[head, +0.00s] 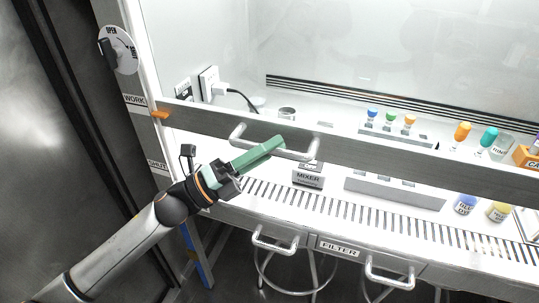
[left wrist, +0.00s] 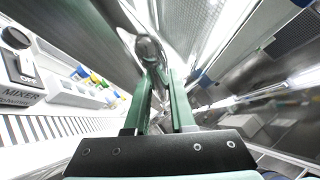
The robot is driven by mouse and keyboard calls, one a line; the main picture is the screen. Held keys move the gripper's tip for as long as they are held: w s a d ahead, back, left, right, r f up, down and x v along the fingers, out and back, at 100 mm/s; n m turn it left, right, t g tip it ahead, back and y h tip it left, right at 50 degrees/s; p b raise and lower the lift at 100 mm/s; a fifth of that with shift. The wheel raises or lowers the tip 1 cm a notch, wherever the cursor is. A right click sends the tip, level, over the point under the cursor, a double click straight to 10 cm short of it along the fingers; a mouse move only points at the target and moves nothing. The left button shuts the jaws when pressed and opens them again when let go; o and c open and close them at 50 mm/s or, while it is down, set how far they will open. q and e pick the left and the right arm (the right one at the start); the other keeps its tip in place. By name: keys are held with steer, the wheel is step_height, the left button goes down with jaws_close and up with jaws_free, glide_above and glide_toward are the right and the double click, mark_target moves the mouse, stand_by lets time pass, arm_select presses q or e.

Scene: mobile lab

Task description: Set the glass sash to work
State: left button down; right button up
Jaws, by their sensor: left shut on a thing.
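The glass sash (head: 350,45) is a clear pane with a grey bottom rail (head: 400,157) across the front of the cabinet. A pale bar handle (head: 302,156) sticks out from the rail. An orange pointer (head: 160,114) at the rail's left end sits slightly below the WORK label (head: 135,100) and well above the SHUT label (head: 157,166). My left gripper (head: 278,146) has its green fingers shut on the handle. In the left wrist view, the fingers meet around the metal handle (left wrist: 150,48). My right gripper is not in view.
Inside the cabinet are a mixer box (head: 308,176), a rack with colored-capped vials, and several bottles, including an orange-topped one (head: 461,133). Below are a FILTER drawer (head: 338,246) and stools. A round OPEN dial (head: 118,50) is at upper left.

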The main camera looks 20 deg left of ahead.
arm_select(q)
steer(key=shift+r+p, duration=0.45)
steer(key=shift+r, duration=0.7)
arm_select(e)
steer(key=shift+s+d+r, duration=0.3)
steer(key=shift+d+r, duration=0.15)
arm_select(q)
steer(key=c, duration=0.8)
jaws_free()
steer(key=shift+f, duration=0.1)
steer(key=shift+o, duration=0.2)
steer(key=shift+s+a+f, duration=0.15)
steer(key=shift+f, duration=0.05)
steer(key=b+v, duration=0.3)
steer(key=v, duration=0.9)
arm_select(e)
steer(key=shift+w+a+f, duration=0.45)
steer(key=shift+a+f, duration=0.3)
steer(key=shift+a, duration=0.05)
arm_select(q)
steer(key=shift+r, duration=0.1)
